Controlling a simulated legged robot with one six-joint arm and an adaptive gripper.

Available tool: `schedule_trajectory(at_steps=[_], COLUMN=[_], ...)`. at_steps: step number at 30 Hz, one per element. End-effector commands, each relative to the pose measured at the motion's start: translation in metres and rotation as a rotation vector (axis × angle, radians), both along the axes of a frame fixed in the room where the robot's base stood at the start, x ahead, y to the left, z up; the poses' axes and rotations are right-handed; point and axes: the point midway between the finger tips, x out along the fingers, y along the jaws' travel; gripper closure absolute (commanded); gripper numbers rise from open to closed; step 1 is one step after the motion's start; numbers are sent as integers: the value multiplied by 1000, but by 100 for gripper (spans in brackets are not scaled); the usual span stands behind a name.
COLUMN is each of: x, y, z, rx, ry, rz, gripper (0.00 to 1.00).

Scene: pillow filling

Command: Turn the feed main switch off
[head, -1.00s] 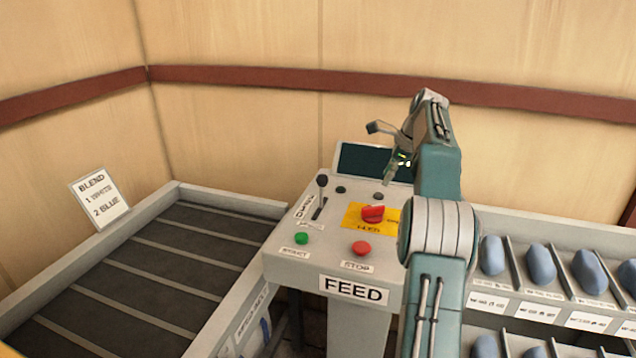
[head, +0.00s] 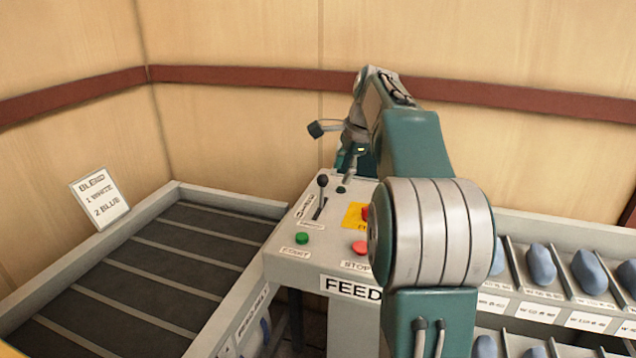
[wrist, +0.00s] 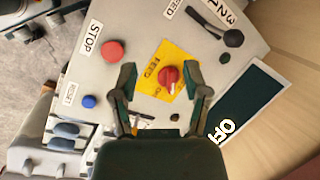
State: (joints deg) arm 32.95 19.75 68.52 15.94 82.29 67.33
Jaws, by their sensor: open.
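The feed main switch is a red rotary knob (wrist: 168,75) on a yellow plate (wrist: 160,68) marked FEED. Its pale pointer mark faces my gripper's side in the wrist view. In the head view the knob (head: 365,213) is mostly hidden behind my arm. My gripper (wrist: 163,85) is open and empty, with its fingers to either side of the knob in the wrist view. In the head view my gripper (head: 334,150) is raised above the panel's back part, apart from the knob.
The panel has a black-knobbed lever (head: 322,182), a green START button (head: 302,238), a red STOP button (head: 360,248) and a blue RESET button (wrist: 89,102). A dark screen (wrist: 245,105) shows the letters "OF". A conveyor (head: 150,270) lies left; bins of blue pieces (head: 541,264) lie right.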

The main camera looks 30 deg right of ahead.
Motion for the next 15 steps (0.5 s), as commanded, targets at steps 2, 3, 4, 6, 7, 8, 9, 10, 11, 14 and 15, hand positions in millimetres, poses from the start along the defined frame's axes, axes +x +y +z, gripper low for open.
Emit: schedule_trajectory(at_steps=[2, 3, 4, 6, 7, 8, 9, 10, 11, 14, 15], x=[-5, -7, -9, -13, -15, -18, -21, -23, -25, -32, -35], y=[15, 21, 25, 36, 41, 45, 51, 56, 60, 73, 77], z=[4, 5, 6, 8, 9, 9, 10, 10, 11, 12, 12], rx=[-23, -35, -44, -65, -75, -84, -96, -104, -113, -141, -150], ry=[-9, -14, -17, -24, -28, -31, -36, -39, -42, -52, -54], rz=[51, 76, 94, 139, 159, 178, 203, 223, 241, 298, 318], gripper=[40, 40, 40, 40, 40, 40, 40, 40, 40, 40, 40])
